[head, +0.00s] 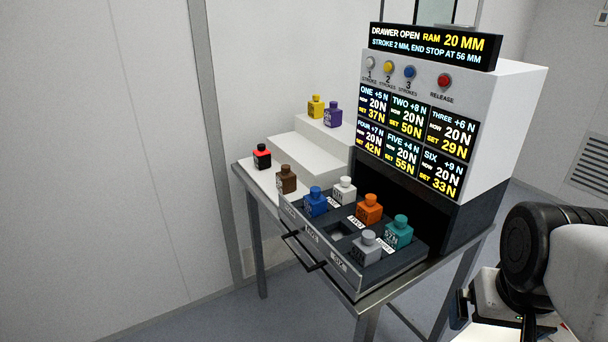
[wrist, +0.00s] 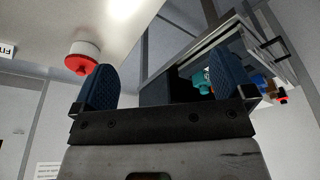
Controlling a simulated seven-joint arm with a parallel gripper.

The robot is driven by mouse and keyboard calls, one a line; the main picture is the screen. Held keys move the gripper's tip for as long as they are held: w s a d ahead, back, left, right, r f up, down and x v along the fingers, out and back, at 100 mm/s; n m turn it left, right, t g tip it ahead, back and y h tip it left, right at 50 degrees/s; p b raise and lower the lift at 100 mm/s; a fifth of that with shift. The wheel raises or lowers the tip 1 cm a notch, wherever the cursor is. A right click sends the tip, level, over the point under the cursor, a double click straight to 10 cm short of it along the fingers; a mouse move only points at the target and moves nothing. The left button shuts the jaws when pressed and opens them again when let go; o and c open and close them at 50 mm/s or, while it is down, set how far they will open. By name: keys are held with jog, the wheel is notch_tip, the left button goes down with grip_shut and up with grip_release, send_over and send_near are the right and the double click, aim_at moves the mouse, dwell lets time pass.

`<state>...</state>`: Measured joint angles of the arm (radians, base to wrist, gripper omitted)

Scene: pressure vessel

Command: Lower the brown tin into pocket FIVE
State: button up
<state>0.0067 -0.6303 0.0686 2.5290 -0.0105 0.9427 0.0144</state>
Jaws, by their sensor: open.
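The brown tin (head: 286,181) stands upright on the pale surface just left of the open drawer (head: 345,270). The drawer's front row shows a blue tin (head: 315,203), an empty middle pocket (head: 337,232) and a grey tin (head: 365,248). That pocket lines up with FIVE on the panel; its own label is too small to read surely. My gripper (wrist: 166,85) is open and empty in the wrist view, far from the brown tin. In the head view my arm is at the lower right.
The drawer's back row holds white (head: 344,190), orange (head: 369,210) and teal (head: 399,232) tins. Black-red (head: 262,157), yellow (head: 316,107) and purple (head: 333,115) tins stand on the left surface and steps. The press housing (head: 500,125) rises behind. The display reads DRAWER OPEN.

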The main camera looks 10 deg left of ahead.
jog(key=w+a+r+n, duration=0.2)
jog(key=w+a+r, duration=0.1)
jog(key=w, duration=0.6)
jog(key=w+a+r+n, duration=0.3)
jog(key=w, duration=0.5)
jog(key=n+g, duration=0.3)
jog(key=n, duration=1)
send_over(286, 166)
jog(key=f, duration=1.3)
jog(key=shift+s+d+f, duration=0.15)
jog(key=shift+d+f, duration=0.15)
jog(key=shift+f, duration=0.05)
jog(key=shift+a+f, duration=0.15)
jog(key=shift+a, duration=0.15)
jog(key=shift+f, duration=0.1)
jog(key=shift+f, duration=1.2)
jog(key=shift+f, duration=0.1)
